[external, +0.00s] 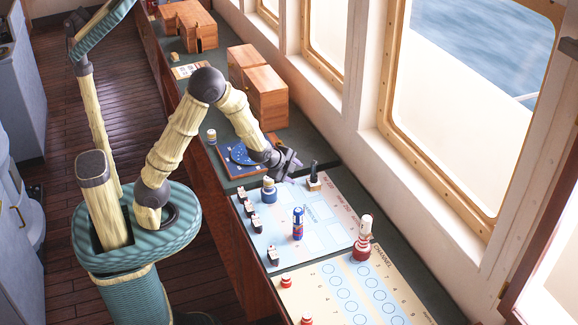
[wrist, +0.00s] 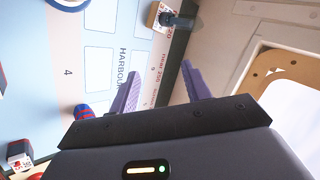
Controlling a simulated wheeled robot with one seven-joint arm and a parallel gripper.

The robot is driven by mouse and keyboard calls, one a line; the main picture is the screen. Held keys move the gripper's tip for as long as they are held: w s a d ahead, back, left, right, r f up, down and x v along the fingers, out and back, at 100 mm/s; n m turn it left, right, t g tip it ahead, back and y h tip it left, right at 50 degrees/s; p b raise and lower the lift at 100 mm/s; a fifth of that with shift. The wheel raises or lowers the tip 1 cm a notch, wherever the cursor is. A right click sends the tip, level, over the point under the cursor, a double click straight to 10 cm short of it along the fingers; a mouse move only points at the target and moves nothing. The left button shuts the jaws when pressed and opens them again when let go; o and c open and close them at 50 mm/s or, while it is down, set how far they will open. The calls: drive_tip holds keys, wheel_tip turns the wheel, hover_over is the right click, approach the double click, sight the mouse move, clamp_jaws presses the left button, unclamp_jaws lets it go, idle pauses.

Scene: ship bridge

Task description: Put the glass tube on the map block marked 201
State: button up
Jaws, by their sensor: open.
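No clear glass tube can be told for certain. A dark upright piece on a small wooden base (external: 313,181) stands near the map's far right edge; it also shows at the top of the wrist view (wrist: 172,19). A blue cylinder with red bands (external: 298,224) stands mid-map and shows in the wrist view (wrist: 82,111). The light-blue harbour map (external: 325,237) has pale printed blocks; the number 201 is not readable. My gripper (external: 291,166) is open and empty above the map's far edge; its purple fingers (wrist: 161,85) show nothing between them.
A blue-based bottle (external: 268,190) stands on the map's far left. A white-topped red bottle (external: 362,240) stands at its right edge. Several small black-and-white blocks (external: 249,208) line the left edge. A cream channel chart (external: 345,292) lies nearer. Wooden boxes (external: 262,95) stand beyond; windows border the right.

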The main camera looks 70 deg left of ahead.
drive_tip(key=s+d+r+n+g+h, duration=0.1)
drive_tip(key=s+r+n+g, duration=0.1)
drive_tip(key=s+n, duration=0.3)
drive_tip(key=s+d+r+n+g+h, duration=0.1)
drive_tip(key=s+n, duration=0.5)
drive_tip(key=s, duration=0.8)
drive_tip(key=shift+d+r+n+g+h, duration=0.3)
drive_tip(key=shift+d+r+g, duration=0.35)
drive_tip(key=shift+g, duration=0.55)
